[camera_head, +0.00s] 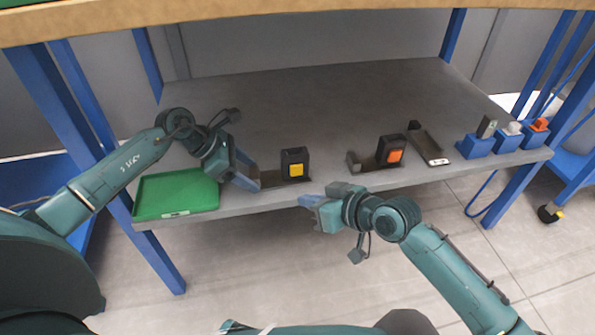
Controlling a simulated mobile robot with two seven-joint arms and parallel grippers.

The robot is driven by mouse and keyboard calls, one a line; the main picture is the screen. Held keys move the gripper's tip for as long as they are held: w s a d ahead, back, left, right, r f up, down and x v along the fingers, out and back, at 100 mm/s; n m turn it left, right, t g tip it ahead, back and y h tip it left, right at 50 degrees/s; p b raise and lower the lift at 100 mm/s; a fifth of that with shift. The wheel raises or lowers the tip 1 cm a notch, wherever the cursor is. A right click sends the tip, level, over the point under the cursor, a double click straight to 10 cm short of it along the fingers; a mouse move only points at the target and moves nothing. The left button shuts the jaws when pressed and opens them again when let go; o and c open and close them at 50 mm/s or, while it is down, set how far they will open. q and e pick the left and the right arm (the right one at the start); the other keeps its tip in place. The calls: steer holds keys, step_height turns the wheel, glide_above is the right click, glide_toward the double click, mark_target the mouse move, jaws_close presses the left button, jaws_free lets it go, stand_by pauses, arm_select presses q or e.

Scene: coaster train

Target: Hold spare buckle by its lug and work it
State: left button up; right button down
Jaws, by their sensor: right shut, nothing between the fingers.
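A black buckle with a yellow button (295,165) stands upright near the shelf's front edge, with a flat dark plate reaching left from it. A second black buckle, with an orange button (393,152), stands to its right on a similar plate. I cannot tell which one is the spare. My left gripper (248,173) is at the left end of the yellow-button buckle's plate. Its fingers hide that end, and I cannot tell whether they grip a lug there. My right gripper (308,200) is shut and empty, in front of the shelf edge, below the yellow-button buckle.
A green tray (150,198) lies at the shelf's front left. A narrow dark tray (432,146) lies right of the orange-button buckle. Several blue blocks holding small parts (475,146) stand at the right end. The grey shelf (330,100) is clear behind; a wooden top overhangs it.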

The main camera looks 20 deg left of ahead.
arm_select(q)
steer(key=shift+o, duration=0.4)
steer(key=v, duration=0.6)
steer(key=shift+s+a+r, duration=0.1)
steer(key=shift+a+r, duration=0.1)
steer(key=s+d+p, duration=0.3)
steer(key=s+d, duration=0.4)
steer(key=s, duration=0.5)
steer(key=shift+r, duration=0.45)
steer(key=shift+s, duration=0.15)
